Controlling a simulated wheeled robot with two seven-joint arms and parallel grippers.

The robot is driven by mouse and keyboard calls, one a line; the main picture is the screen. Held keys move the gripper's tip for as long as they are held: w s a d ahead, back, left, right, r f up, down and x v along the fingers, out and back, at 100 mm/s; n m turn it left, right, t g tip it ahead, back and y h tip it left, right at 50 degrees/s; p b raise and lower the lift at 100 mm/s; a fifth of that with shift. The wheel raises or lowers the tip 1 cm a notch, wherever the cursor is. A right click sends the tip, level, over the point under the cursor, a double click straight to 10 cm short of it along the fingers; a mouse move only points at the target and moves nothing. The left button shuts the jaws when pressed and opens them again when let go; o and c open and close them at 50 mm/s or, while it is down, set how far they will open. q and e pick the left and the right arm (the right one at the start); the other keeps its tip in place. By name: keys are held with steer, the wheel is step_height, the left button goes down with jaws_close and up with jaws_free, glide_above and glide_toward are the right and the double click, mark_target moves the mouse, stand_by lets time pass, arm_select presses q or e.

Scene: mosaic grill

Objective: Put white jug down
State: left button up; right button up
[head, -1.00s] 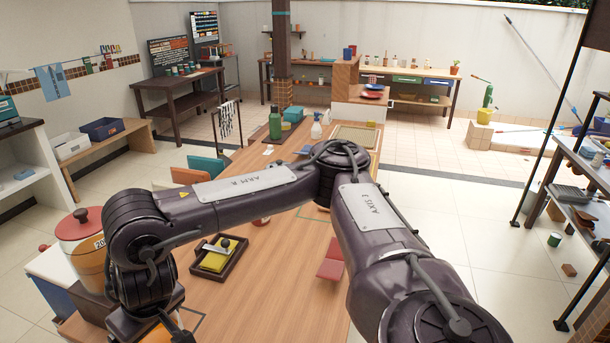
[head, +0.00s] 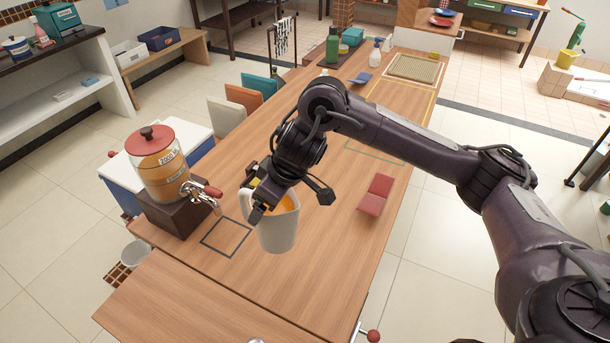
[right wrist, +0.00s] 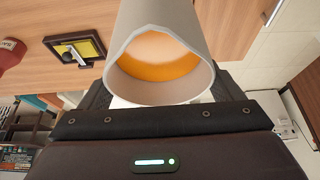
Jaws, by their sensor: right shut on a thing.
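The white jug (head: 279,232) is upright with orange liquid inside, over the near part of the wooden table, just right of a dark square outline (head: 226,237). My right gripper (head: 256,206) is shut on the jug at its left, handle side. Whether the jug's base touches the table or hangs a little above it I cannot tell. In the right wrist view the jug (right wrist: 165,40) fills the upper middle, its rim and orange contents facing the camera. The gripper hides part of the handle. My left gripper is not in view.
A drink dispenser (head: 160,165) with a red lid and tap stands left of the outline. A dark tray with a yellow item (right wrist: 78,48) lies behind the jug. A red folded item (head: 375,193) lies to the right. The wood between them is clear.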

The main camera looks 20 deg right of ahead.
mark_target(293, 232)
step_height(293, 232, down, 8)
steer(key=b, duration=0.3)
steer(key=shift+f, duration=0.2)
step_height(293, 232, down, 6)
steer(key=shift+f, duration=0.1)
steer(key=shift+f+b, duration=0.35)
steer(key=shift+f, duration=2.4)
steer(key=o, duration=1.9)
steer(key=shift+s+f, duration=0.1)
steer(key=v, duration=1.2)
steer(key=shift+p, duration=0.35)
